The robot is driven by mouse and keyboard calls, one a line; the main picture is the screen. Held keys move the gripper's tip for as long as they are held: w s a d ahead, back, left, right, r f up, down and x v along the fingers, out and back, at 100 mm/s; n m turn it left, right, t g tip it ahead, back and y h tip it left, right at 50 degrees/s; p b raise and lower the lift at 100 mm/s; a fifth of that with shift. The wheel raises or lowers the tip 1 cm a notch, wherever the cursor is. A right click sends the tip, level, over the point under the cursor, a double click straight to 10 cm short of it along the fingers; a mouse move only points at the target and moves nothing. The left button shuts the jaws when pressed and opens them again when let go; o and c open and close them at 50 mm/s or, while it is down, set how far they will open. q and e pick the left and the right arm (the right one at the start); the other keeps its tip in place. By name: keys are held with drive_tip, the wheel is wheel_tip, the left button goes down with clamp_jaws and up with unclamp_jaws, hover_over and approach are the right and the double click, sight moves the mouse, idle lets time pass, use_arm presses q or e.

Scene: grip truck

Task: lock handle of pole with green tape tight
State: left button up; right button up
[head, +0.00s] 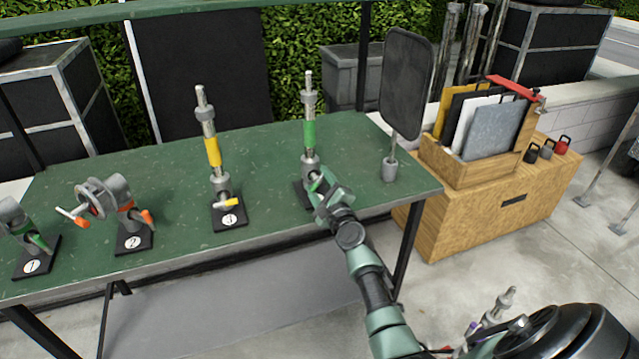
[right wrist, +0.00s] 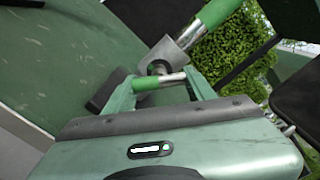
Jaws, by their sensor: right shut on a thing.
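The pole with green tape (head: 309,133) stands upright on its dark base near the right end of the green table. Its lock handle (right wrist: 158,81), a metal rod with a green grip, shows in the right wrist view. My right gripper (head: 326,190) is at the foot of this pole, and in the right wrist view (right wrist: 162,85) its two fingers are on either side of the handle, shut on it. In the head view my gripper hides most of the handle and part of the base. My left gripper is not in view.
A pole with yellow tape (head: 213,152) stands to the left on the green table (head: 270,165). Further left are more numbered stands with clamps (head: 105,200). A dark flag on a short stand (head: 406,85) is close on the right. A wooden crate (head: 470,165) stands beyond the table.

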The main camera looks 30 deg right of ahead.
drive_tip(key=m, duration=0.4)
drive_tip(key=shift+a+f+m+p, duration=0.1)
drive_tip(key=shift+m+p, duration=0.2)
drive_tip(key=shift+a+f+m+p, duration=0.1)
drive_tip(key=shift+m+p, duration=0.35)
drive_tip(key=shift+m, duration=1.55)
drive_tip(key=o, duration=1.4)
drive_tip(key=p+v, duration=0.1)
drive_tip(key=v, duration=0.6)
drive_tip(key=shift+s+a, duration=0.1)
drive_tip(key=shift+s, duration=0.25)
